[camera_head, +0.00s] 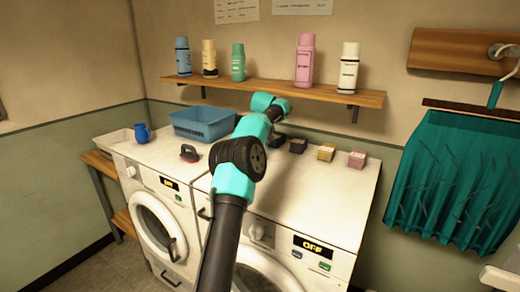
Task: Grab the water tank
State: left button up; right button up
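I cannot tell for sure which thing is the water tank. A dark handle (203,213) shows at the upper left of the front of the right machine (330,235), and the panel beside it is partly hidden by my arm. One teal and black arm of mine rises from the bottom middle, in front of that machine, and reaches over its top towards the wall shelf. No gripper fingers show at its far end. I cannot tell which of my arms it is. My other arm does not show.
The left machine (160,180) carries a blue basket (203,124), a blue jug (142,133) and a dark handled object (189,153). Small boxes (357,159) line the right machine's back. Bottles stand on the wall shelf (330,94). A teal cloth (455,180) hangs at right.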

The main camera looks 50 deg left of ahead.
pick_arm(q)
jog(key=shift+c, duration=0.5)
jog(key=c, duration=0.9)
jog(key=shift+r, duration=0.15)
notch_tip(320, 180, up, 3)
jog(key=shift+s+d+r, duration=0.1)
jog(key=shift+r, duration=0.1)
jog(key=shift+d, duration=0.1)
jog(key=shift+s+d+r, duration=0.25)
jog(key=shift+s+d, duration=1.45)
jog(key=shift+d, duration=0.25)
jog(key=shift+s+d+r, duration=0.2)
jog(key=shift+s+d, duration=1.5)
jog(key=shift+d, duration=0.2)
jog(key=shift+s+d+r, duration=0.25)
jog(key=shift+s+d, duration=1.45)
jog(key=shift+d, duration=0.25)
